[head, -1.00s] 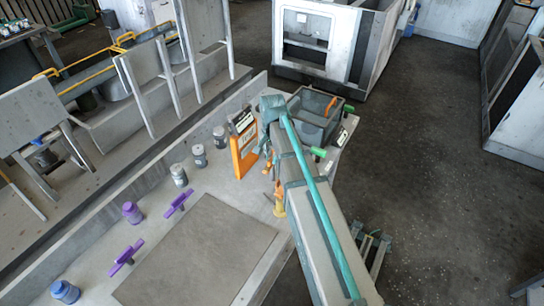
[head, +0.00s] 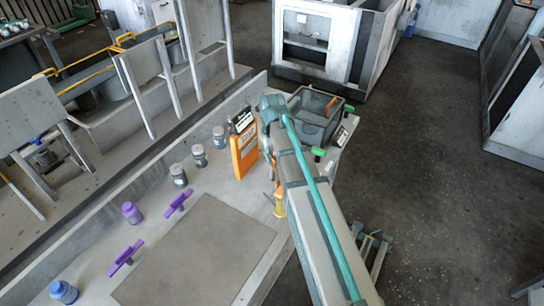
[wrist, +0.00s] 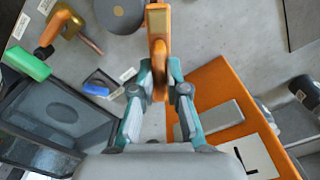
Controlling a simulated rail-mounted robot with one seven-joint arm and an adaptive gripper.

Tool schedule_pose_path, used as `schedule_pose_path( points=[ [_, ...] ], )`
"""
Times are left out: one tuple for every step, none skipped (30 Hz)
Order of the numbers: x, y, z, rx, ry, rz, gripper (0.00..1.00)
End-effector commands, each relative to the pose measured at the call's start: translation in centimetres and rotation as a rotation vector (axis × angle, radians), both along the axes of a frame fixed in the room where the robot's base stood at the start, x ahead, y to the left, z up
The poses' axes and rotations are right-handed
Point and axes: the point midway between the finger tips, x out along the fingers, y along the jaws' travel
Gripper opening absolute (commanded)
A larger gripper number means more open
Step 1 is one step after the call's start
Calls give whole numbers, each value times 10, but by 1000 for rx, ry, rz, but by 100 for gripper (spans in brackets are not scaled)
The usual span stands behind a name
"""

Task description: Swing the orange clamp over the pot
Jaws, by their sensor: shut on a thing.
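In the wrist view, my gripper (wrist: 160,78) is shut on the orange clamp (wrist: 158,22), with one teal finger on each side of its orange handle. The handle extends from between the fingers to the top edge of the picture. A dark grey round top (wrist: 120,12), which may be the pot, shows just left of the handle and is cut by the top edge. In the head view, my arm hides most of the gripper and the pot. Small orange pieces show beside the arm, too covered to tell apart.
An orange case (head: 243,152) stands close by; it fills the right of the wrist view (wrist: 235,85). A grey bin (head: 296,102) stands behind my arm. A green handle (wrist: 26,63) and another orange-handled part (wrist: 55,24) lie left. Purple clamps (head: 177,202) and jars stand farther along the bench.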

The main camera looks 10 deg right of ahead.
Motion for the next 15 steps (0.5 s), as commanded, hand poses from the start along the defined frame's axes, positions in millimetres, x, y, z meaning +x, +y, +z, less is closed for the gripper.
schedule_pose_path(
  points=[
    [1, 0, 0, 0, -1, 44, 0],
    [1, 0, 0, 0, -1, 73, 0],
    [1, 0, 0, 0, -1, 111, 0],
    [1, 0, 0, 0, -1, 139, 0],
    [1, 0, 0, 0, -1, 167, 0],
    [1, 0, 0, -1, -1, 204, 0],
    [1, 0, 0, -1, -1, 231, 0],
    [1, 0, 0, -1, -1, 258, 0],
    [1, 0, 0, -1, -1, 292, 0],
    [1, 0, 0, -1, -1, 317, 0],
    [1, 0, 0, -1, -1, 341, 0],
    [1, 0, 0, -1, -1, 372, 0],
    [1, 0, 0, -1, -1, 393, 0],
    [1, 0, 0, -1, -1, 414, 0],
    [1, 0, 0, -1, -1, 441, 0]
  ],
)
